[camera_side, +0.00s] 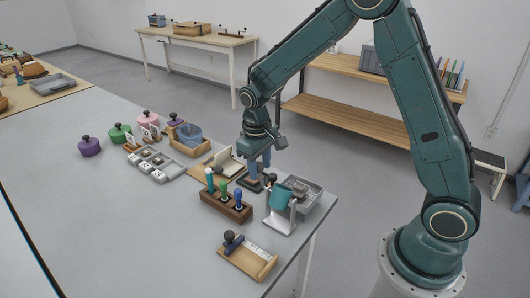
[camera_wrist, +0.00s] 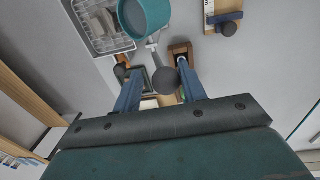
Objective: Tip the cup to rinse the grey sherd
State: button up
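A teal cup (camera_side: 281,197) sits in a pale stand near the table's front right corner; it also shows in the wrist view (camera_wrist: 146,14). Its handle ends in a dark round knob (camera_side: 272,178), seen in the wrist view (camera_wrist: 165,80) between the fingers.
The rack lies in a grey tray (camera_side: 313,203) beside the cup. A wooden block (camera_side: 237,212) holding several coloured-handled tools stands left of the cup. The table's left foreground is clear.

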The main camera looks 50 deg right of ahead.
jog(key=d+r+y, duration=0.3)
jog(key=d+r, duration=0.1)
jog(key=d, duration=0.3)
dwell(2.0)
jog(key=shift+r, duration=0.2)
dwell(0.4)
jog(key=s+a+r+t+h, duration=0.15)
jog(key=s+a+r, duration=0.45)
jog(key=s+r, duration=0.6)
jog(key=s+a+r+t, duration=0.1)
jog(key=s+t, duration=0.1)
jog(key=s, duration=0.4)
jog(key=s+a+r+t, duration=0.1)
jog(key=s+r+t, duration=0.1)
jog(key=s, duration=0.4)
jog(key=shift+s+a+h, duration=0.3)
jog(key=shift+s+h, duration=0.05)
